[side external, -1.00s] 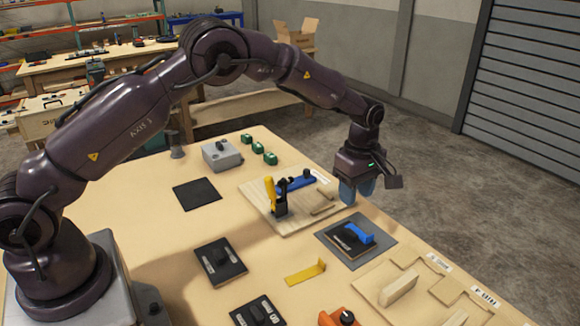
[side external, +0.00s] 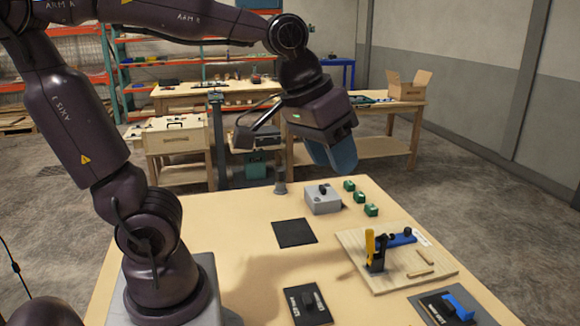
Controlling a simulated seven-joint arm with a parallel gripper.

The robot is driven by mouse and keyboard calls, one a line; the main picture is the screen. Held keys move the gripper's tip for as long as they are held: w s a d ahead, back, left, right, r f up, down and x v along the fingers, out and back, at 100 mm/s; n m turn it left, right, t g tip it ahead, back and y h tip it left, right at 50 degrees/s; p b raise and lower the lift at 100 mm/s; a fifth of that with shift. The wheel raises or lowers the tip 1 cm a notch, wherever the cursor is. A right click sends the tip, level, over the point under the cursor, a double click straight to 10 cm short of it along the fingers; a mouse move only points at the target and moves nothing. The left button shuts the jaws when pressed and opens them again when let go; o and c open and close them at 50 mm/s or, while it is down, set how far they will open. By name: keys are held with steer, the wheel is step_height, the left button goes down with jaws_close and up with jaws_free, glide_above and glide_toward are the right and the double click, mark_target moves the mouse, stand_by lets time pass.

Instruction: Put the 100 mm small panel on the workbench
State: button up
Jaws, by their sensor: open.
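My gripper (side external: 332,157), with blue fingers, is open and empty, raised high above the far part of the tan workbench (side external: 225,245). A black panel with a knob and white lettering (side external: 307,304) lies on the bench at the near edge of the view. Another dark panel with a blue handle (side external: 447,306) lies on a grey mat at the lower right, partly cut off. A plain flat black square (side external: 294,233) lies near the bench's middle. I cannot tell which of these is the 100 mm small panel. My gripper is apart from all of them.
A grey box with a knob (side external: 323,199) and several green blocks (side external: 360,197) stand at the far side. A wooden board (side external: 350,243) bears a yellow-handled clamp (side external: 375,251). Bare bench lies left of the black square. Other tables stand behind.

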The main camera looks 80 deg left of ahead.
steer(key=s+f+m+t, duration=0.1)
steer(key=s+m, duration=0.2)
steer(key=s, duration=0.3)
steer(key=shift+a+f, duration=0.2)
steer(key=shift+f, duration=0.15)
stand_by(0.7)
